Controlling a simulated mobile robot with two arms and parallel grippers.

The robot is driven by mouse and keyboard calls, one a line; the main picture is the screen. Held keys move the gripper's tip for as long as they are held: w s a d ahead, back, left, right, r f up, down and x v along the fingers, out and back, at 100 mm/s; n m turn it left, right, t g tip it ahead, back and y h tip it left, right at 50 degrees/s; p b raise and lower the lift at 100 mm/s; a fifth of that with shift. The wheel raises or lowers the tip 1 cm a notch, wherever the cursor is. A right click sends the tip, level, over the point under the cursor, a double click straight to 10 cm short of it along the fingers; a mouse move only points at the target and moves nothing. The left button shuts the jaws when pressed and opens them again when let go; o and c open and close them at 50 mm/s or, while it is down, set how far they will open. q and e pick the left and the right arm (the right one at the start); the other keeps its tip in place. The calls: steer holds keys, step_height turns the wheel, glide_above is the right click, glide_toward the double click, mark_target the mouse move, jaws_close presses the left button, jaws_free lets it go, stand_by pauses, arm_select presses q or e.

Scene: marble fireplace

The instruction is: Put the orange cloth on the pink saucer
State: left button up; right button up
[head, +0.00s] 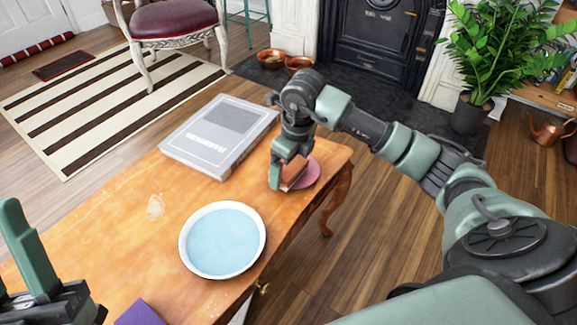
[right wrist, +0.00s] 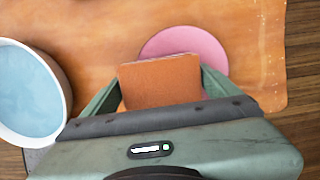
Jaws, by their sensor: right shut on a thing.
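The orange cloth (right wrist: 160,82) looks like a flat folded square. My right gripper (head: 287,178) is shut on it, and both fingers show at its sides in the right wrist view (right wrist: 160,90). The pink saucer (head: 309,174) lies at the table's right end, partly hidden by the cloth and gripper. In the right wrist view the saucer (right wrist: 197,45) is just beyond the cloth, which overlaps its near edge. I cannot tell whether the cloth touches the saucer. My left gripper (head: 35,270) is at the lower left, only partly in frame, with one finger showing.
A potted plant (head: 485,60) stands on the floor at right.

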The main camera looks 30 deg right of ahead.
steer(key=shift+f, duration=0.1)
steer(key=o, duration=1.1)
steer(key=shift+c, duration=0.2)
